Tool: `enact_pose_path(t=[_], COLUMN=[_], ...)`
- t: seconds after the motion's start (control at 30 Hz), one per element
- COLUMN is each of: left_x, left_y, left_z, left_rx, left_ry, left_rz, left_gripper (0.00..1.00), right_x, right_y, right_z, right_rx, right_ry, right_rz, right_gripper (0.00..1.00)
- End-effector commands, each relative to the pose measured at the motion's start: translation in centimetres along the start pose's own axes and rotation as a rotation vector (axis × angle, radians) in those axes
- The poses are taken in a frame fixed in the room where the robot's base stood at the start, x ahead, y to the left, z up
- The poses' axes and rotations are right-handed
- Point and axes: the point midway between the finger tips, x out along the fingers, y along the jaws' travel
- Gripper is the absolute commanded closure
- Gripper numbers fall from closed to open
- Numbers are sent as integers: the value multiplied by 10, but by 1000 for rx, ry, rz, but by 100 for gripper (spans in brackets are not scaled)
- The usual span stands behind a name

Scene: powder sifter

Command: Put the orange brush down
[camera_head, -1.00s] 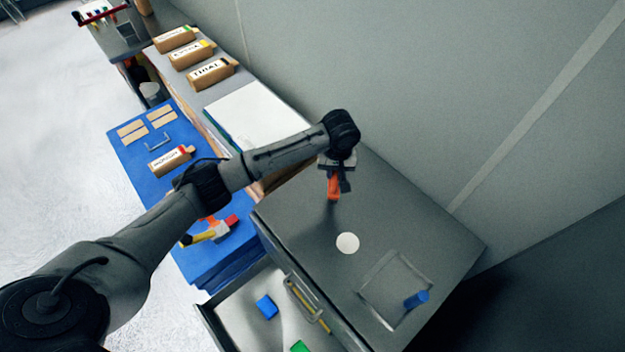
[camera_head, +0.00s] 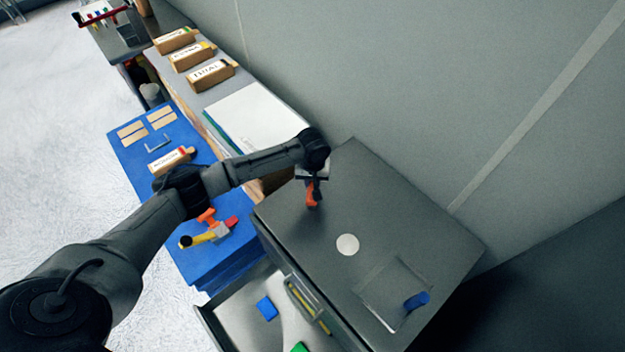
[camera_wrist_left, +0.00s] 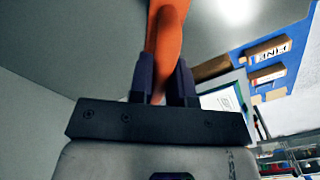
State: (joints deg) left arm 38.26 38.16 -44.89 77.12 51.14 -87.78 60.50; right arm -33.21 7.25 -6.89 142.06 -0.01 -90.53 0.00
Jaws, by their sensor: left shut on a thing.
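The orange brush (camera_head: 311,194) is held in my left gripper (camera_head: 315,182), over the far left part of the grey cabinet top (camera_head: 390,215). In the left wrist view the brush's orange handle (camera_wrist_left: 166,45) runs up between the two dark fingers (camera_wrist_left: 164,85), which are shut on it. The brush's far end is out of that view. I cannot tell whether the brush touches the cabinet top. My right gripper is in neither view.
A white disc (camera_head: 347,244), a square recess and a blue item (camera_head: 416,300) are on the cabinet top. An open drawer (camera_head: 235,318) holds a blue block (camera_head: 266,308). Tools lie on the blue surface (camera_head: 150,140) at left. The cabinet top between brush and disc is clear.

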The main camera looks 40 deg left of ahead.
Motion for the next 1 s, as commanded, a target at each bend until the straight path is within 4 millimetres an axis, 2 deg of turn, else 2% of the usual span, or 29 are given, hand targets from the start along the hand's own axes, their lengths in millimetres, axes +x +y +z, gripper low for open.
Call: enact_pose_path(t=[0.37,0.4,0.67,1.0], left_x=[3,4,4,-3], left_y=[0,0,0,1], left_z=[0,0,0,0], left_rx=[-1,-1,0,1], left_ry=[0,0,0,1], left_rz=[1,1,1,2], left_gripper=[100,81,56,56], right_x=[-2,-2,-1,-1], right_y=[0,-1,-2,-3], right_z=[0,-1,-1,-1], right_rx=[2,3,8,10], right_ry=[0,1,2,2], right_rz=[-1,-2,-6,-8], right_gripper=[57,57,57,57])
